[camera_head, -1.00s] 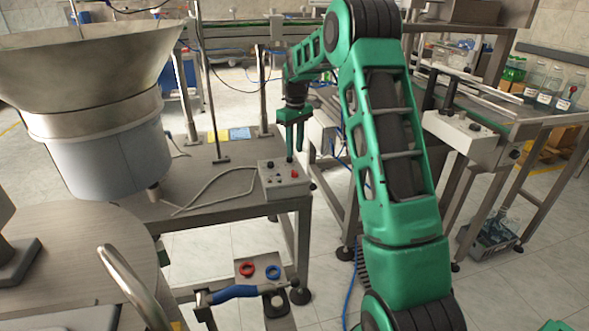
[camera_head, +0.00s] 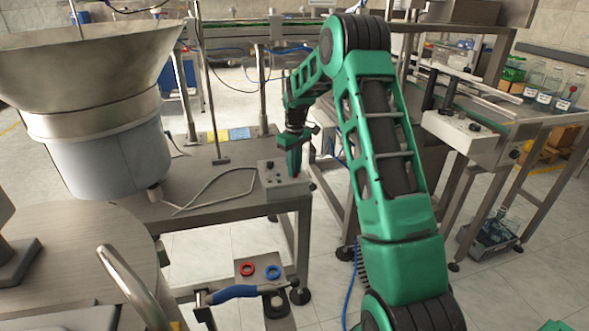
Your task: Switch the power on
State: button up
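The grey control box (camera_head: 284,188) stands at the front right corner of the metal table, with a cable running left from it. Small dark controls show on its left half. My green gripper (camera_head: 294,170) points down over the right half of the box, its tip at or just above the top face. It hides the red button and the controls around it. I cannot tell whether it touches the box, or whether its fingers are apart. Which control is the power switch is too small to read.
A large metal bowl feeder (camera_head: 95,110) stands left on the table (camera_head: 215,190). A thin upright post (camera_head: 209,90) rises behind the box. A second control box (camera_head: 462,135) is on the conveyor at right. Red and blue rings (camera_head: 259,271) lie below in front.

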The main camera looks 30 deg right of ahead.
grip_shut()
jog(key=shift+d, duration=0.3)
jog(key=shift+a, duration=0.15)
jog(key=shift+m, duration=0.6)
jog(key=m, duration=0.4)
jog(key=shift+a, duration=0.1)
jog(key=m, duration=0.6)
jog(key=shift+m, duration=0.4)
jog(key=shift+r, duration=0.1)
